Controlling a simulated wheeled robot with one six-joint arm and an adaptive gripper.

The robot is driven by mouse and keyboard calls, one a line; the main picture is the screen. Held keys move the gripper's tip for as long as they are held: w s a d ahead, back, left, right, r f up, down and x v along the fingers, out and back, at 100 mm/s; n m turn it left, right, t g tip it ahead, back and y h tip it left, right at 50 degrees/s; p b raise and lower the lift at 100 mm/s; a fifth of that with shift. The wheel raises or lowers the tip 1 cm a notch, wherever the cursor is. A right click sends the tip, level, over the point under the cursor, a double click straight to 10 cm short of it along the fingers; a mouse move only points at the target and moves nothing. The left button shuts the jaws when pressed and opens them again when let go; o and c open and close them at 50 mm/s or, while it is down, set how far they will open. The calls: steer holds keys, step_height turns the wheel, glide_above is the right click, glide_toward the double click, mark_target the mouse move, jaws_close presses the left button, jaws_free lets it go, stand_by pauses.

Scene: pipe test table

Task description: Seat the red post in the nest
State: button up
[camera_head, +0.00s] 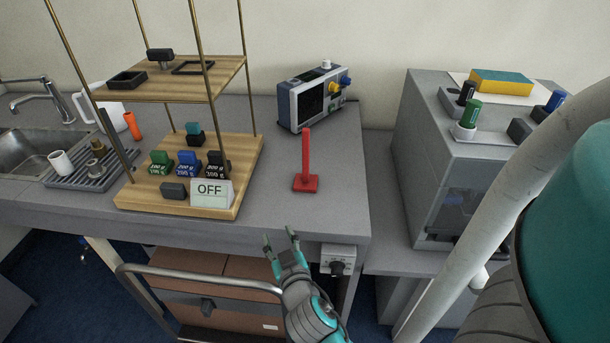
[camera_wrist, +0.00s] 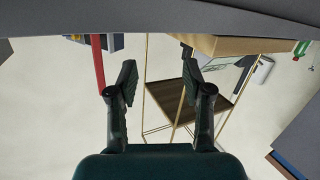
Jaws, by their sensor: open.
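The red post (camera_head: 306,155) stands upright on its square red base on the grey bench, right of the wooden shelf rack. It also shows as a red bar in the wrist view (camera_wrist: 98,62), left of my fingers. My gripper (camera_head: 279,238) is open and empty, in front of the bench's front edge and apart from the post. Its two spread fingers also show in the wrist view (camera_wrist: 159,70). I cannot tell which thing is the nest; a dark open box (camera_head: 127,76) and a flat black frame (camera_head: 193,67) lie on the upper shelf.
The wooden rack (camera_head: 247,165) holds several weights and an OFF sign (camera_head: 211,190). A grey instrument (camera_head: 312,98) stands behind the post. A grey cabinet (camera_head: 465,165) with coloured-capped items stands right. A sink (camera_head: 30,145) is left. Bench around the post is clear.

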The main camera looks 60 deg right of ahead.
mark_target(305, 147)
steer(key=w+d+r+m+g+h, duration=0.1)
steer(key=d+r+m+g+h, duration=0.1)
steer(key=d, duration=0.4)
steer(key=d+r+m+g+h, duration=0.2)
steer(key=d+r, duration=0.3)
steer(key=d, duration=0.1)
steer(key=w+d+r+m+g+h, duration=0.1)
steer(key=d+r+m, duration=0.2)
steer(key=d, duration=0.3)
steer(key=shift+w+r+g+h, duration=0.3)
steer(key=shift+r+g+h, duration=0.1)
steer(key=shift+r, duration=0.25)
steer(key=shift+w+r+x, duration=0.15)
steer(key=shift+x, duration=1.3)
steer(key=shift+w+r+x, duration=0.1)
steer(key=shift+x, duration=1.35)
steer(key=shift+a, duration=0.15)
jaws_close()
